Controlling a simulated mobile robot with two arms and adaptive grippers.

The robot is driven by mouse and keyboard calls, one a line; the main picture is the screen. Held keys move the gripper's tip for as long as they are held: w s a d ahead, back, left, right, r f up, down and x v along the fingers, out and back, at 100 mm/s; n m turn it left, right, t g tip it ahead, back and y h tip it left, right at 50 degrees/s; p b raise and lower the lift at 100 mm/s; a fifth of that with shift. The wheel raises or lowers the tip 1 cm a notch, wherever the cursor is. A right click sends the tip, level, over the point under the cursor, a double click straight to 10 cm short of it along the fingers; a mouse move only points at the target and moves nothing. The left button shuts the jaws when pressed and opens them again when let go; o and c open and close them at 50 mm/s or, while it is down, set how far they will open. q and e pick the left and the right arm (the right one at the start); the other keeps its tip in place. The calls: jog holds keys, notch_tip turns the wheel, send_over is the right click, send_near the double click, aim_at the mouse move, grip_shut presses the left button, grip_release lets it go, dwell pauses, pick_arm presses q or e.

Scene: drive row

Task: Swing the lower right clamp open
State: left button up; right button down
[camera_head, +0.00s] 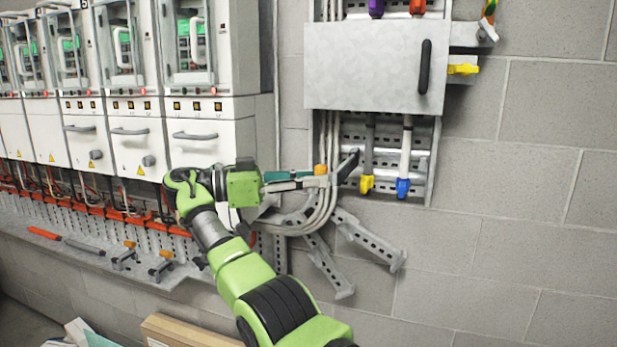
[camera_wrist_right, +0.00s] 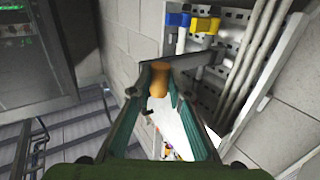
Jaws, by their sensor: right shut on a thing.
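My right gripper (camera_head: 314,180) reaches in from the left, below the grey metal box. Its fingers are closed around an orange knob (camera_head: 320,169). In the right wrist view the orange knob (camera_wrist_right: 159,82) sits between the two fingertips (camera_wrist_right: 160,70). A dark grey bar (camera_head: 347,166) runs from the knob up to the right, and this bar (camera_wrist_right: 203,60) also shows just beyond the fingertips in the wrist view. Knob and bar look like the lower right clamp; its hinge is hard to make out. My left gripper is not in view.
The grey box (camera_head: 375,66) with a black handle hangs above. Yellow (camera_head: 367,184) and blue (camera_head: 403,187) connectors hang right of the gripper. Pale cables (camera_head: 329,205) curve close by it. White cabinets (camera_head: 212,150) stand left. Perforated brackets (camera_head: 370,240) jut out below.

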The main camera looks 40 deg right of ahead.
jog(key=shift+d+r, duration=0.25)
jog(key=shift+d, duration=0.05)
jog(key=c, duration=1.9)
grip_release()
jog(key=shift+w+d+f, duration=0.1)
jog(key=shift+d+f, duration=0.2)
jog(key=shift+d, duration=0.3)
jog(key=shift+a, duration=0.2)
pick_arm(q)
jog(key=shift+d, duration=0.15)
pick_arm(e)
jog(key=shift+a, duration=0.1)
jog(key=shift+w+f, duration=0.1)
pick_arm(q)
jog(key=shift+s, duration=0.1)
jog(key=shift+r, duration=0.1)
pick_arm(e)
notch_tip(320, 180, up, 10)
jog(key=shift+r, duration=0.1)
